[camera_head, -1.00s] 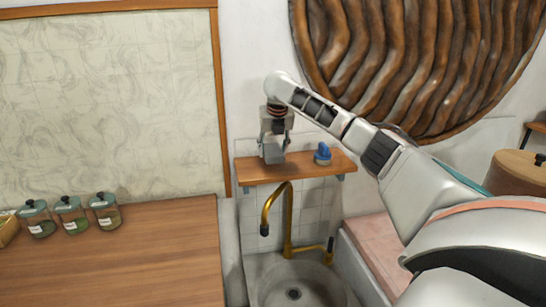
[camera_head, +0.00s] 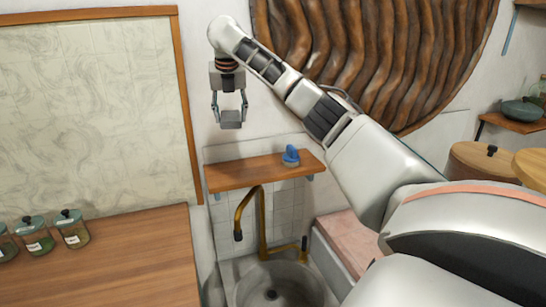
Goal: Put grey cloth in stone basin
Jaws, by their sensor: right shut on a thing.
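My right gripper (camera_head: 229,108) hangs fingers-down in the air, above the left part of the small wooden shelf. It is shut on a small grey folded piece, which looks like the grey cloth (camera_head: 231,120), held between its fingertips clear of the shelf. The stone basin (camera_head: 309,284) is grey and round inside, at the bottom centre below the shelf. Its drain shows, and its front is cut off by the picture edge. My left gripper is not in view.
The wooden shelf (camera_head: 240,174) carries a blue object (camera_head: 291,156) at its middle right. A brass tap (camera_head: 261,225) rises behind the basin, under the shelf. Several lidded jars (camera_head: 72,230) stand on the wooden counter (camera_head: 120,255) at left. A pink slab (camera_head: 345,243) lies right of the basin.

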